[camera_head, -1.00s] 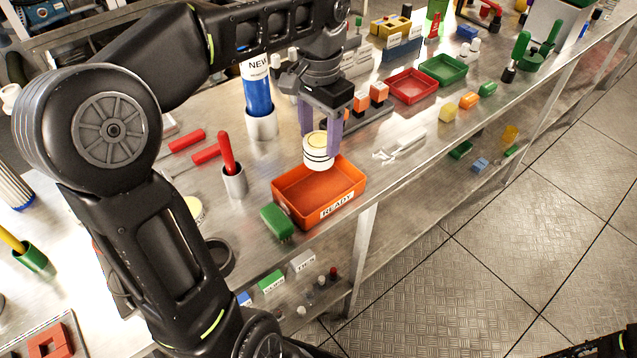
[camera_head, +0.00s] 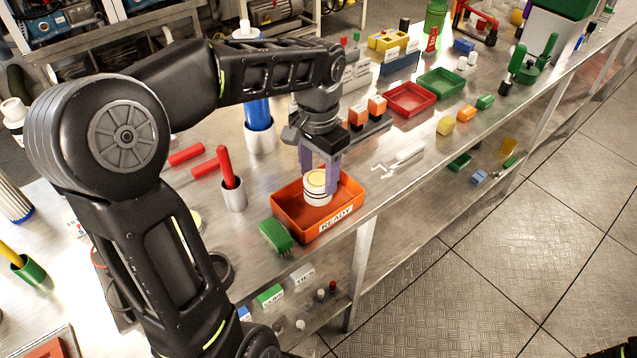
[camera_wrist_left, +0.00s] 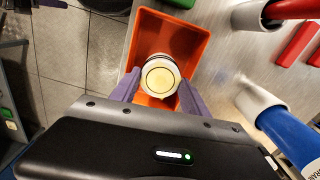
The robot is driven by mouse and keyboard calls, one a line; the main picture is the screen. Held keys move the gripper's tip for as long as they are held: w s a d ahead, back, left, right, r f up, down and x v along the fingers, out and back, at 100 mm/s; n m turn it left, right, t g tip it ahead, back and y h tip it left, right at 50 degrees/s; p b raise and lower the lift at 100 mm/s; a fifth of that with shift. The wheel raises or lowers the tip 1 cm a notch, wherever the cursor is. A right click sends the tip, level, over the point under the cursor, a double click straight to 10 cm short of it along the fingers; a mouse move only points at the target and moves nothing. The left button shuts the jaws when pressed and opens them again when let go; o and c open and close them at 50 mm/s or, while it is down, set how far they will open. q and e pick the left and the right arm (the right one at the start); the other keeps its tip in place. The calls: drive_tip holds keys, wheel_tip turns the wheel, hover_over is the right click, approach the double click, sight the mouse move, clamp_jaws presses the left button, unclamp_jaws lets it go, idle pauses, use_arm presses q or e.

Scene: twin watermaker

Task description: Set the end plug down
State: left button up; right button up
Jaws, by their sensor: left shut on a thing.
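The end plug (camera_head: 317,188) is a short white cylinder with dark rings and a pale yellow top. My left gripper (camera_head: 320,178) is shut on it from above, one purple finger on each side. The plug is within the outline of the orange READY tray (camera_head: 338,222), low between its walls. Whether its underside touches the tray floor cannot be told. In the left wrist view the plug (camera_wrist_left: 160,77) sits between the fingers, with the tray (camera_wrist_left: 172,38) beneath it.
A green brush-like block (camera_head: 276,236) stands against the tray's near left side. A grey cup with a red handle (camera_head: 233,192) and a holder with a blue cylinder (camera_head: 259,138) stand behind. A pale fitting (camera_head: 398,158) lies right of the tray, near the bench edge.

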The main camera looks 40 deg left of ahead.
sight(318, 179)
use_arm(q)
drive_tip(key=shift+f, duration=1.65)
drive_tip(key=shift+f, duration=0.1)
drive_tip(key=o, duration=1.6)
drive_tip(key=shift+c, duration=0.2)
wheel_tip(318, 179, up, 12)
drive_tip(key=p, duration=0.1)
